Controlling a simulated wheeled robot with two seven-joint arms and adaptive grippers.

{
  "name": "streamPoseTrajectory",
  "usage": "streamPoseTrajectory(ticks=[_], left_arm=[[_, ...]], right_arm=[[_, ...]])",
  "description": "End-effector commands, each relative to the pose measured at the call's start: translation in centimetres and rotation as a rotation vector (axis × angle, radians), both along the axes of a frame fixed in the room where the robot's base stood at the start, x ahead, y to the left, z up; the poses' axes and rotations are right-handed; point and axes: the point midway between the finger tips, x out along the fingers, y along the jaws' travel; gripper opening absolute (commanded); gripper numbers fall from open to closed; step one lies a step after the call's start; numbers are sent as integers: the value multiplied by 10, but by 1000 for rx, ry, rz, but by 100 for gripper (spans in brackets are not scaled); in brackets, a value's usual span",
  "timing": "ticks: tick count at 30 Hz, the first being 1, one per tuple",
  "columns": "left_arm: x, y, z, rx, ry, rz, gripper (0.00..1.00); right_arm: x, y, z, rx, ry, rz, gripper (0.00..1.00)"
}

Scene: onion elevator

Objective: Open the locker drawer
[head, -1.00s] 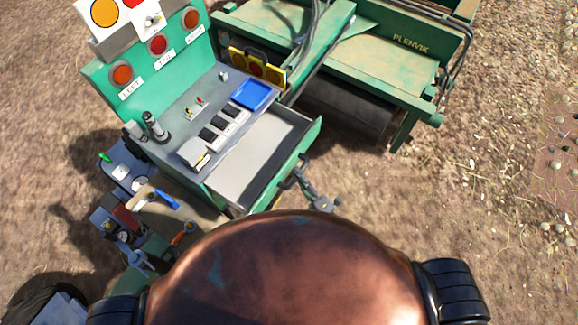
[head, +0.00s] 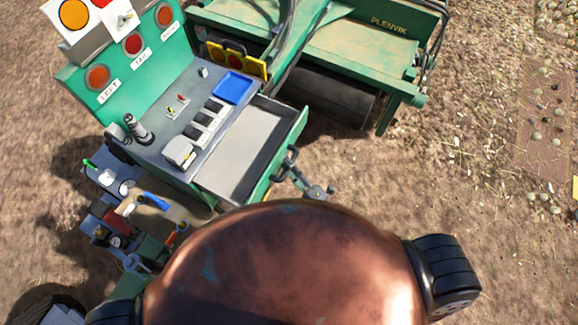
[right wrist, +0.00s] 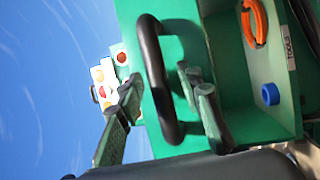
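The locker drawer (head: 243,150) stands pulled out from the grey console in the head view. It has a grey inside and a green front (head: 293,132) with a black handle (head: 285,163). My right gripper (head: 300,182) is at the outer side of this handle. In the right wrist view the handle (right wrist: 153,70) runs between the separated fingers of my right gripper (right wrist: 165,100), with gaps visible on both sides. The gripper looks open around the bar. My left gripper is not in view.
The console carries a blue tray (head: 233,88), a joystick (head: 137,128) and switches. A green machine frame (head: 350,45) stands behind. The right wrist view shows a green compartment with a blue ring (right wrist: 270,94) and an orange object (right wrist: 256,22). Open soil lies to the right.

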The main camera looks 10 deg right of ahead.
Motion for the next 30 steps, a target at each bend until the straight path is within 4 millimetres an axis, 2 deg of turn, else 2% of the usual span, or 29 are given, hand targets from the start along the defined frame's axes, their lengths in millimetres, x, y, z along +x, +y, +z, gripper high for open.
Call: streamPoseTrajectory(ticks=[4, 7, 15, 21, 30], left_arm=[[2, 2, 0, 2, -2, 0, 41], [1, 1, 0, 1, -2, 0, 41], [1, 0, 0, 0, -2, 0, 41], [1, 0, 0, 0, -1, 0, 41], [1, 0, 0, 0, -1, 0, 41]], right_arm=[[-4, -2, -1, 0, 1, -1, 33], [-15, -8, -4, -2, 4, -1, 33], [-64, -34, -14, -2, 5, -2, 33], [-92, -48, -19, 0, 3, -1, 33], [-105, -55, -21, -1, 0, 0, 33]])
